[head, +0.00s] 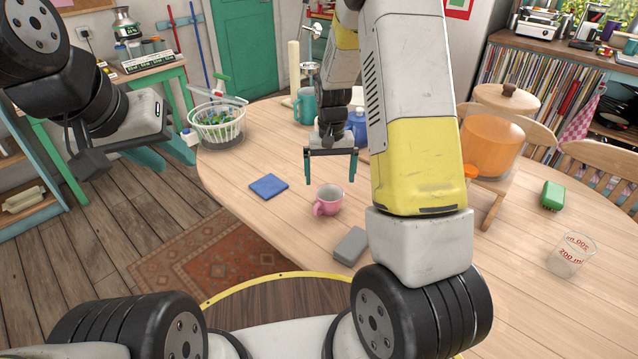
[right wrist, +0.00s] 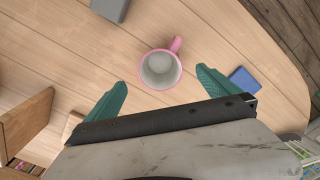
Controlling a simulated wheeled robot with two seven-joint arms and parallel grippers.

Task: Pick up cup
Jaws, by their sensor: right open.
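A pink cup (head: 328,201) with a pale inside stands upright on the wooden table (head: 240,165), its handle toward the lower left in the head view. In the right wrist view the cup (right wrist: 160,69) shows from above with its empty inside visible. My right gripper (head: 330,182) is open, its two teal fingers apart, and hangs just behind and above the cup. In the right wrist view the cup appears between and slightly beyond the fingertips; I cannot tell that they touch it. My left gripper (head: 90,163) is off to the left, away from the table; its jaws are unclear.
A blue pad (head: 269,186) and a grey block (head: 351,245) lie near the cup.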

